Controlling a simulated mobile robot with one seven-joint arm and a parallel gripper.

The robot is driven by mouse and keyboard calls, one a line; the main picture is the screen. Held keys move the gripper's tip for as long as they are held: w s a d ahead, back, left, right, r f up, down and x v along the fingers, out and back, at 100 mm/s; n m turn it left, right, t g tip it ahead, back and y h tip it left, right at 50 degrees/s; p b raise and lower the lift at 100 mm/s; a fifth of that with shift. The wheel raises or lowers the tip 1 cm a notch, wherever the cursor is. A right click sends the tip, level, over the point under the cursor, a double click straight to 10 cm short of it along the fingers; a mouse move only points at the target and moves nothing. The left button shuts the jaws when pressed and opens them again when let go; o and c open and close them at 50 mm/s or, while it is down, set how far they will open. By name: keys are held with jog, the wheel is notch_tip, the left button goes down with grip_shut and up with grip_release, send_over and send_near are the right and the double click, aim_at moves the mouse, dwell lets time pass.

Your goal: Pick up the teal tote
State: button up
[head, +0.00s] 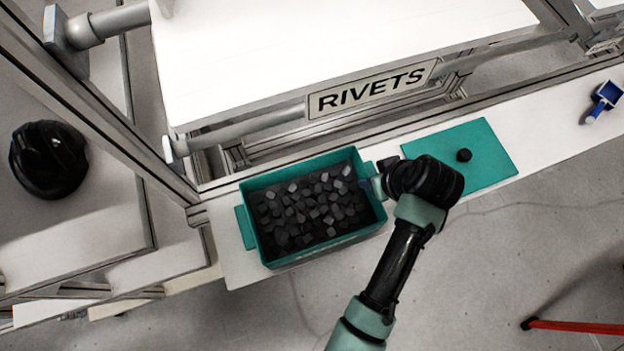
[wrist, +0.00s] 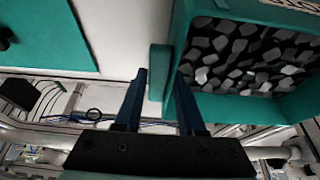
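The teal tote (head: 262,247) stands on a white shelf in the head view, filled with small dark grey and black pieces. Its left handle (head: 244,228) is free. My gripper (head: 371,184) is at its right end, partly hidden behind my wrist. In the wrist view the tote (wrist: 184,25) is at the upper right, and its near handle (wrist: 160,72) shows between the fingertips of my gripper (wrist: 160,75). The fingers are open, one on each side of the handle, with small gaps visible. Whether they reach down around it is hard to tell.
A teal mat (head: 490,150) with a black knob-like piece (head: 464,155) lies to the right of the tote. A blue scoop (head: 605,95) is farther right. A rail with a RIVETS sign (head: 372,88) runs behind. A black helmet shell (head: 48,160) sits at left.

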grip_shut()
dwell(1.1)
